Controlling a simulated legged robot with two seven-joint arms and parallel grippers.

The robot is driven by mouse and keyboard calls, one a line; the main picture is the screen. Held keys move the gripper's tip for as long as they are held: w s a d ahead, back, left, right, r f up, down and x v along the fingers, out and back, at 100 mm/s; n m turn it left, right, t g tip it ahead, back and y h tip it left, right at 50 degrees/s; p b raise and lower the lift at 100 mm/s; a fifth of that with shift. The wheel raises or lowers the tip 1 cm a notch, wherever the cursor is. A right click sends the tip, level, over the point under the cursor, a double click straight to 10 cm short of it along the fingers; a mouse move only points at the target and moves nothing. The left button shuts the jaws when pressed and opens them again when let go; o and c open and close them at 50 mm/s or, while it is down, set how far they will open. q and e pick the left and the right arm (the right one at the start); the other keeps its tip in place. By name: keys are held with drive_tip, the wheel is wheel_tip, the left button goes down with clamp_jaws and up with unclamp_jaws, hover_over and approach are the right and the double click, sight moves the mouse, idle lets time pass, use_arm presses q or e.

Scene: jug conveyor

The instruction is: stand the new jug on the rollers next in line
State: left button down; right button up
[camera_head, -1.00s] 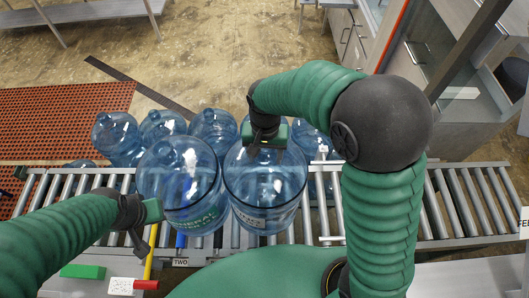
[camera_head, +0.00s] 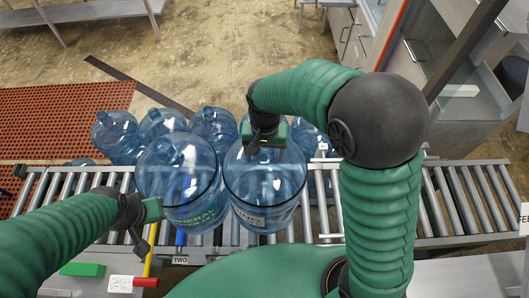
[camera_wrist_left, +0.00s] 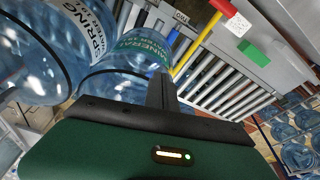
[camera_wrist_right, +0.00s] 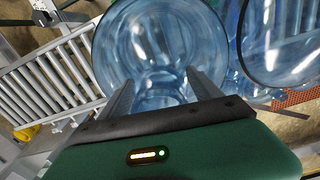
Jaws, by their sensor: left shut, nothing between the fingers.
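A clear blue jug (camera_head: 262,205) stands upright at the front of the roller conveyor (camera_head: 452,195), under my right gripper (camera_head: 265,150). In the right wrist view the two fingers (camera_wrist_right: 162,85) are apart over this jug's top (camera_wrist_right: 158,45); whether they clamp its neck is unclear. A second labelled jug (camera_head: 180,185) stands close on its left; I cannot tell whether they touch. It also shows in the left wrist view (camera_wrist_left: 125,55). My left gripper (camera_head: 152,212) is shut and empty beside that jug's lower left side; its fingers show in the left wrist view (camera_wrist_left: 162,90).
Several more blue jugs (camera_head: 212,128) are grouped behind the front pair. Rollers at the far right are bare.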

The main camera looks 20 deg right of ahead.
drive_tip(key=shift+o, duration=0.9)
drive_tip(key=shift+w, duration=0.1)
drive_tip(key=shift+f, duration=0.1)
